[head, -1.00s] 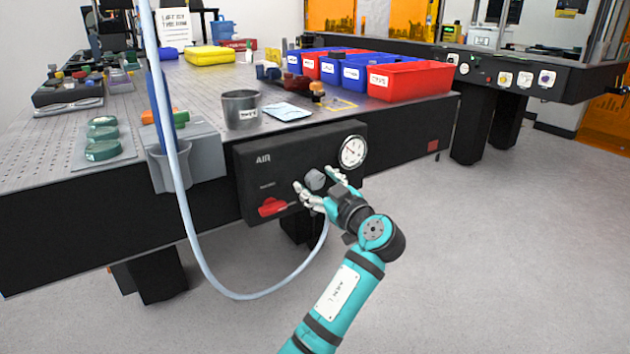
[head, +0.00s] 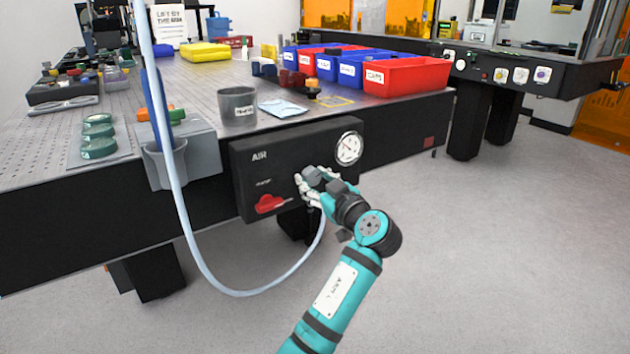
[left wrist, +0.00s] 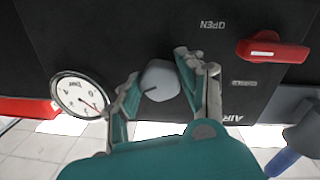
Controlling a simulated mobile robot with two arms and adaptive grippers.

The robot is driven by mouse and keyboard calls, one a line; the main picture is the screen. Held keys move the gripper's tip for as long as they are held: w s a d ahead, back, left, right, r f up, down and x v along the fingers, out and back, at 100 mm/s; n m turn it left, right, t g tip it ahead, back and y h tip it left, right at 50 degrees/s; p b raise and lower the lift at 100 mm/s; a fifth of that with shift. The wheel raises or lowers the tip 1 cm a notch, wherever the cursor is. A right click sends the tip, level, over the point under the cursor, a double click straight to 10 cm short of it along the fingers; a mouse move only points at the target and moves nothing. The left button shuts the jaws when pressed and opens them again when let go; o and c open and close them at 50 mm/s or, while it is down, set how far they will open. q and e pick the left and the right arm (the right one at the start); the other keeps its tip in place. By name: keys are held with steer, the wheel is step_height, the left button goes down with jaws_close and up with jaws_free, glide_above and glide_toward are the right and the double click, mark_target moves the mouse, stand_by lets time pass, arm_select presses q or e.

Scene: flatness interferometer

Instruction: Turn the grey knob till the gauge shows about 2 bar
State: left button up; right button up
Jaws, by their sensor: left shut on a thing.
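The grey knob (left wrist: 159,81) sits on the black air panel (head: 250,190), with a dark mark line on its face. My left gripper (head: 312,178) is shut on the knob, one finger on each side, and partly hides it in the head view. The round white gauge (head: 349,148) is on the panel above and right of the knob. It also shows in the left wrist view (left wrist: 79,95), turned over, with a red needle; its numbers are too small to read. My right gripper is not in view.
A red valve handle (head: 270,204) is on the panel at the lower left of the knob. A pale hose (head: 190,245) hangs in a loop before the bench and passes below the panel. A grey cup (head: 237,106) and several bins stand on the bench above.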

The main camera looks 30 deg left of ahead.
arm_select(q)
steer(key=o, duration=1.1)
steer(key=shift+o, duration=0.2)
steer(key=v, duration=1.2)
